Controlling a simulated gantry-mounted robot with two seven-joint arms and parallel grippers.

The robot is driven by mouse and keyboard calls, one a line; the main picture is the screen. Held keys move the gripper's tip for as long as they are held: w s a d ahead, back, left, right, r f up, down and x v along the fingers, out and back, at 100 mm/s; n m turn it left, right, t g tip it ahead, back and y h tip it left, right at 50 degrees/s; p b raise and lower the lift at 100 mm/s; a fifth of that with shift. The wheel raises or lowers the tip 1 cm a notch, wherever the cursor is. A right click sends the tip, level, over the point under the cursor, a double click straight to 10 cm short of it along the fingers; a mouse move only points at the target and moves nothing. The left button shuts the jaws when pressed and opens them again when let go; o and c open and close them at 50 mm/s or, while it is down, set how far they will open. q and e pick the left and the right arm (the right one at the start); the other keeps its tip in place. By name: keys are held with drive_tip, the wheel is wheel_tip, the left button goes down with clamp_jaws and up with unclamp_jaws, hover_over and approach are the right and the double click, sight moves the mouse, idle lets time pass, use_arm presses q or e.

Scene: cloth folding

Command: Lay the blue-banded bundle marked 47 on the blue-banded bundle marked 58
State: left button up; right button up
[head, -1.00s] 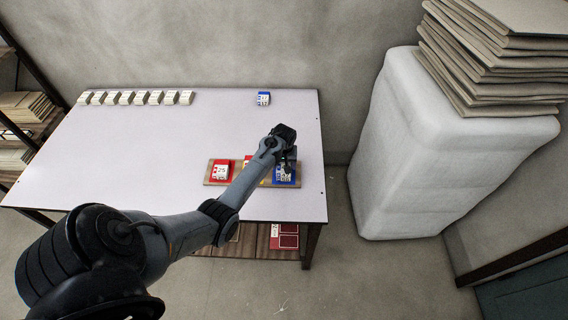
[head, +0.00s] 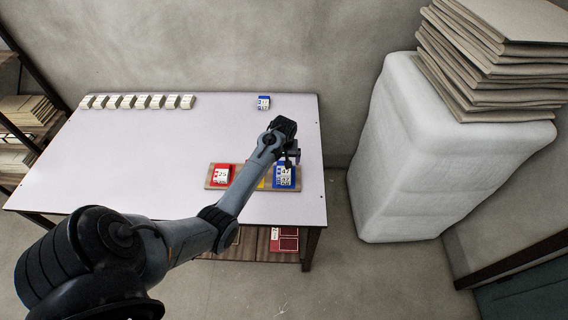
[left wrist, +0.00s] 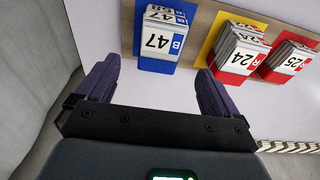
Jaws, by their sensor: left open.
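A blue-banded bundle marked 47 (head: 285,172) lies on the blue section at the right end of the board. It also shows in the left wrist view (left wrist: 163,42), with 47 readable on two faces. My right gripper is out of view.
Red-banded bundles marked 24 (left wrist: 238,52) and 25 (left wrist: 288,60) stand on the yellow and red sections beside it. A row of several pale bundles (head: 142,101) lines the back left edge. The table's middle (head: 150,140) is clear. A white wrapped block (head: 420,150) stands right of the table.

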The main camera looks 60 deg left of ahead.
sight(284, 171)
use_arm(q)
drive_tip(key=s+d+r+m+t, duration=0.1)
drive_tip(key=s+d+r+m, duration=0.1)
drive_tip(key=s+d+m, duration=0.2)
drive_tip(key=s+d+r+m+h, duration=0.1)
drive_tip(key=s+d+m, duration=0.4)
drive_tip(key=s+d, duration=0.5)
drive_tip(key=s+d+r+m+t, duration=0.1)
drive_tip(key=s+d+r+m, duration=0.3)
drive_tip(key=d, duration=1.7)
drive_tip(key=s, duration=0.3)
drive_tip(key=shift+s+t+h+p, duration=0.2)
drive_tip(key=shift+t+h+p, duration=0.1)
drive_tip(key=shift+h, duration=0.1)
